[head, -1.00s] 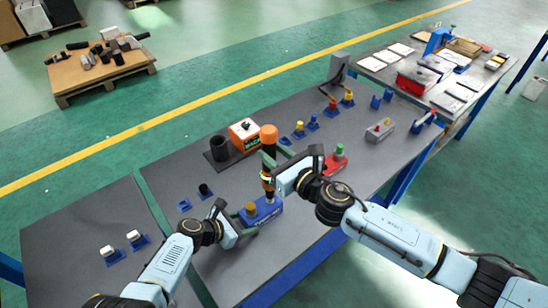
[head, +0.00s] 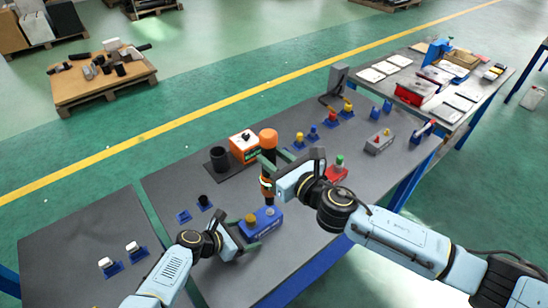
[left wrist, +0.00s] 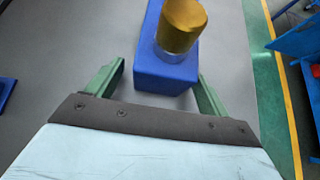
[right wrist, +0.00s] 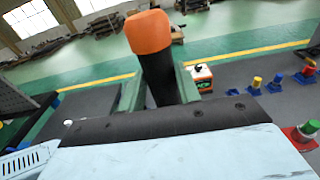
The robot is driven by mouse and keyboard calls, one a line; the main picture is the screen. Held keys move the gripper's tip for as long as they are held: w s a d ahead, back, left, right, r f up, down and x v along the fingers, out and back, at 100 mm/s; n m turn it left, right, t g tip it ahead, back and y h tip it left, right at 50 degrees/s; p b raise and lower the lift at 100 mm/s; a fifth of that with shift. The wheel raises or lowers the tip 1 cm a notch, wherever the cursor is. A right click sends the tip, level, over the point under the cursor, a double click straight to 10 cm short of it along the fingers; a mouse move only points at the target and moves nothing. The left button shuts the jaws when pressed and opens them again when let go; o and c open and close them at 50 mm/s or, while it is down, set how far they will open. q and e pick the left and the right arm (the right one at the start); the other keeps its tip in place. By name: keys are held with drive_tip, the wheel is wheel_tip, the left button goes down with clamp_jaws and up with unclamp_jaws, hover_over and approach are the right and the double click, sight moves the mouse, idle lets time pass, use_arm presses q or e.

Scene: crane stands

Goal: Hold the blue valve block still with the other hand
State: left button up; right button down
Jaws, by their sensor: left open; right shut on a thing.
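The blue valve block (head: 268,222) lies on the near part of the dark grey bench, with a gold cylindrical knob (head: 250,219) on its left end. My left gripper (head: 247,237) is open at that end. In the left wrist view its green fingers (left wrist: 157,82) stand either side of the blue block (left wrist: 165,75), with visible gaps. My right gripper (head: 274,162) is shut on an upright black tool with an orange head (head: 268,139). The tool also shows in the right wrist view (right wrist: 155,65). Its lower end is near the block; contact cannot be told.
A black cup (head: 219,158) and an orange-and-white box (head: 244,145) stand behind the tool. A red block with a green button (head: 338,170) is to the right. Small blue stands and a grey box (head: 379,143) lie farther right. The bench's front edge is close to the block.

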use_arm(q)
drive_tip(key=shift+a, duration=0.1)
use_arm(e)
drive_tip(key=shift+r, duration=0.2)
use_arm(q)
drive_tip(key=shift+v, duration=5.9)
